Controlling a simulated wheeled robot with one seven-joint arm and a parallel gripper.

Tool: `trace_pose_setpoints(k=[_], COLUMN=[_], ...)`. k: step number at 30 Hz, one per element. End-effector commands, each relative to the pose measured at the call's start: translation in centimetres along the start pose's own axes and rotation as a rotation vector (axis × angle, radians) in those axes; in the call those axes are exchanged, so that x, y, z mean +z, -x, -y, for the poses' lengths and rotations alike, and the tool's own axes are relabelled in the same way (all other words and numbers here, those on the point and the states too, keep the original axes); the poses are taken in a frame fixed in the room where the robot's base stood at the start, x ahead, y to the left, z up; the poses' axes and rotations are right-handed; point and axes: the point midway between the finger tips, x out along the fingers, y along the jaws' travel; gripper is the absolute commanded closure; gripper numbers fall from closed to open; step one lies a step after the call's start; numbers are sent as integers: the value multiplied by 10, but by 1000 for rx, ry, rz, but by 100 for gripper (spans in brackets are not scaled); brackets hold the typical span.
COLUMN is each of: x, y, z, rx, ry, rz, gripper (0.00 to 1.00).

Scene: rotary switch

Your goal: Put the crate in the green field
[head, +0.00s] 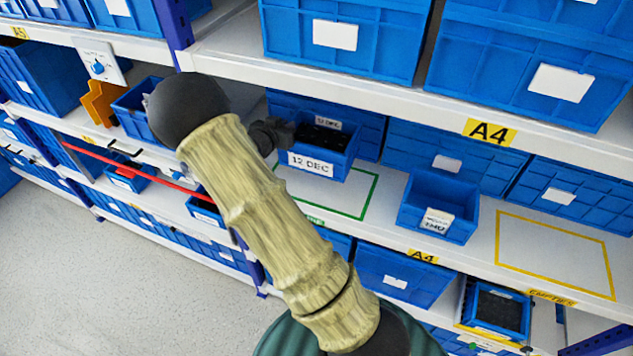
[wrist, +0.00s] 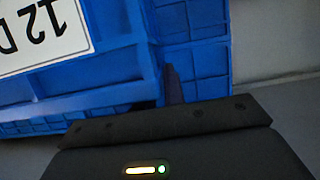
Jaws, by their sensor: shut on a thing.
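A small blue crate (head: 318,164) with a white "12 DEC" label and dark contents is at the shelf, above the back left part of the green-outlined field (head: 368,201). My gripper (head: 283,135) is shut on the crate's left side near its top edge. In the wrist view the crate (wrist: 70,78) fills the upper left with its label upside down, and a dark finger (wrist: 173,85) shows beside it. I cannot tell whether the crate's base touches the shelf. My sleeved arm hides the left part of the field.
A second small blue crate (head: 438,207) stands right of the green field. Further right is an empty yellow-outlined field (head: 553,256). Large blue bins (head: 444,158) stand behind, and an upper shelf (head: 400,102) overhangs. A red bar (head: 130,165) crosses at left.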

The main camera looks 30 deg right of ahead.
Motion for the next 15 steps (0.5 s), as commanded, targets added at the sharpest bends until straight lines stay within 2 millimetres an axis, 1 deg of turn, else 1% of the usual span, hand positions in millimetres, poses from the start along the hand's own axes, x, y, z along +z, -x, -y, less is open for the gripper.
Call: trace_pose_setpoints(k=[3,9,11,15], x=[-2,0,4,23], y=[0,-1,-3,-9], z=[-1,-1,-1,-1], rx=[2,2,3,3], ry=[0,1,2,5], rz=[-3,-2,-2,0], gripper=[100,100,100,100])
